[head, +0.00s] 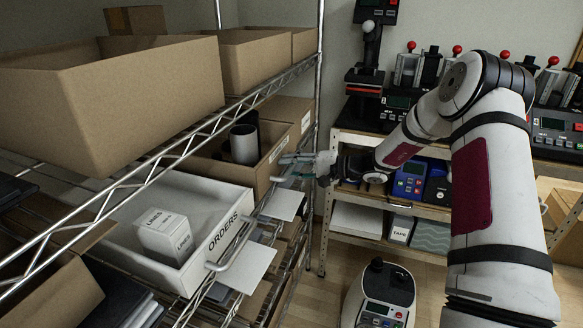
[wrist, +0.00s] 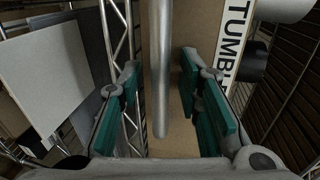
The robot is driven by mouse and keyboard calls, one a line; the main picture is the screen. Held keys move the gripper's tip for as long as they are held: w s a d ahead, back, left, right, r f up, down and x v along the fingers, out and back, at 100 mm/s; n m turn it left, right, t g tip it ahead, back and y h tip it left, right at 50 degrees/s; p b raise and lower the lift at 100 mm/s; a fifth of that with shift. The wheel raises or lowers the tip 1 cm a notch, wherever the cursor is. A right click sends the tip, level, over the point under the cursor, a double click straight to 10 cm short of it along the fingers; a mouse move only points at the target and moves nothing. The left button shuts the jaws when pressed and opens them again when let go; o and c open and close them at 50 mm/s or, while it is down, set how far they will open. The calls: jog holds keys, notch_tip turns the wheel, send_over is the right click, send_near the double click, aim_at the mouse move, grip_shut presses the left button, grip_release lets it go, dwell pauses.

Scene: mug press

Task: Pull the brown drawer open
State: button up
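The brown drawer (head: 271,163) sits on the wire rack in the head view, with a black and a grey cup inside. Its brown front (wrist: 203,40) fills the middle of the wrist view, beside a label with the letters TUMBL. A round metal handle bar (wrist: 161,75) runs along that front. My gripper (head: 283,171) is at the drawer's front in the head view. In the wrist view my gripper (wrist: 158,92) is open, with one teal-padded finger on each side of the bar. Gaps show between the bar and both pads.
A white drawer (head: 222,242) labelled ORDERS sits nearer on the rack, its handle sticking out. A white card (head: 283,204) hangs below the brown drawer. A bench (head: 345,209) with presses stands behind my arm. A floor device (head: 379,300) stands in front of it.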

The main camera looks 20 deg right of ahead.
jog(key=shift+c, duration=0.6)
grip_shut()
jog(key=f+p+v, duration=0.1)
jog(key=f+v, duration=0.1)
jog(key=v, duration=1)
jog(key=d+f+p+v, duration=0.1)
jog(key=f+v, duration=0.2)
jog(key=v, duration=0.9)
jog(key=shift+s, duration=0.35)
jog(key=shift+d, duration=0.1)
jog(key=shift+o, duration=0.6)
grip_release()
